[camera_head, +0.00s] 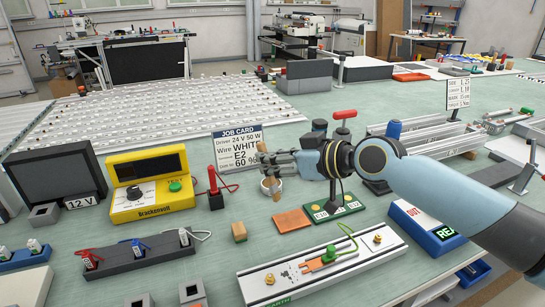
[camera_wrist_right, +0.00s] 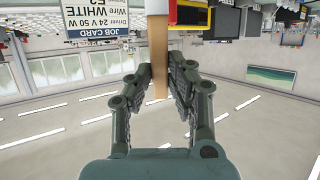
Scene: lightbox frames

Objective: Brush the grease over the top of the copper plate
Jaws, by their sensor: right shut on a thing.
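My right gripper (camera_head: 274,164) is shut on the wooden handle of a brush (camera_head: 263,149), which stands slightly tilted. In the right wrist view the gripper (camera_wrist_right: 162,82) has the tan handle (camera_wrist_right: 158,50) between its fingers. The brush's lower end is in front of or in a small grey pot (camera_head: 265,188); I cannot tell which. The copper plate (camera_head: 292,220) lies flat on the bench, below and slightly right of the gripper, apart from the brush. No grease can be made out on its top. My left gripper is not in view.
A green board (camera_head: 350,208) with a red-topped lever stands right of the plate. A white rail (camera_head: 335,265) lies in front. A wooden block (camera_head: 239,232), red-handled tool (camera_head: 214,188) and yellow meter (camera_head: 150,185) stand left. The job card (camera_head: 238,145) stands behind the brush.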

